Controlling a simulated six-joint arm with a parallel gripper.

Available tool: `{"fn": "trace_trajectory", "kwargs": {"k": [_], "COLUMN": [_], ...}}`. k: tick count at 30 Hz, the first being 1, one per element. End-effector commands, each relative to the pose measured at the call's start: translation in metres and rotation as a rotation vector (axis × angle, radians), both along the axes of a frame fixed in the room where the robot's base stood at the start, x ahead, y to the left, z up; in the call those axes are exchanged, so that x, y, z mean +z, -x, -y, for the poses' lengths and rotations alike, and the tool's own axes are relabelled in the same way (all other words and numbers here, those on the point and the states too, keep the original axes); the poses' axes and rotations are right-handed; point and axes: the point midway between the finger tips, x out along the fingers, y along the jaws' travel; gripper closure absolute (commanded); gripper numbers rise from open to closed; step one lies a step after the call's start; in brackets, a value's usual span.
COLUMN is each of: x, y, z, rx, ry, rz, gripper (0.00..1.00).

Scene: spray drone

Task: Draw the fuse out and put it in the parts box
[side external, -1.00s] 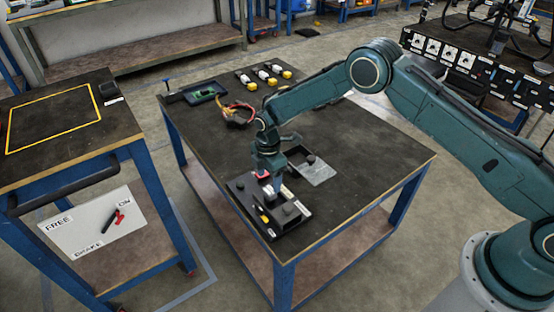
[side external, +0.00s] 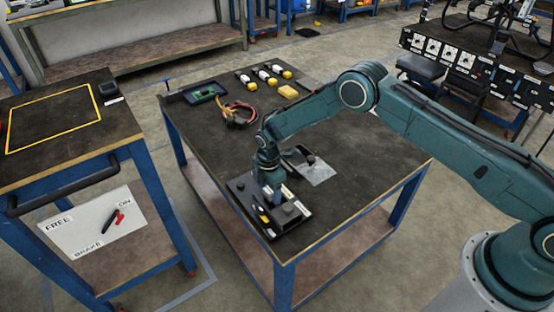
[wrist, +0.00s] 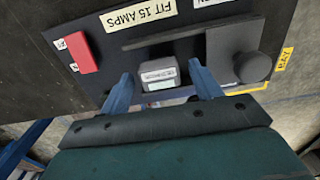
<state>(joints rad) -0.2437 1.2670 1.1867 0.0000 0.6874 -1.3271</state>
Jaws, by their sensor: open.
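A grey-and-white block that looks like the fuse (wrist: 160,74) sits in the black panel, which has a "FIT 15 AMPS" label. My gripper (wrist: 164,90) is open, with one blue finger on each side of the block in the wrist view. Whether the fingers touch it I cannot tell. In the side view my gripper (side external: 274,193) is low over the panel (side external: 268,232), and the fuse is hidden there. A dark, shallow box-like thing (side external: 293,157) behind the panel may be the parts box; my arm partly covers it.
The panel also bears a red block (wrist: 82,52) and a round black knob (wrist: 254,67) beside the fuse. A grey sheet (side external: 320,174) lies to the right. The table's right part is clear.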

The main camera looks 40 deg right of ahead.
Motion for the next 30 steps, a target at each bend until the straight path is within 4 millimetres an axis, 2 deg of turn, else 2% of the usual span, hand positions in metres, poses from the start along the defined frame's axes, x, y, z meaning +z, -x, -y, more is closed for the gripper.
{"fn": "trace_trajectory", "kwargs": {"k": [22, 30], "x": [0.0002, 0.0002], "y": [0.0001, 0.0001], "z": [0.0000, 0.0000], "rx": [0.000, 0.000], "ry": [0.000, 0.000], "rz": [0.000, 0.000], "gripper": [0.36, 0.89]}}
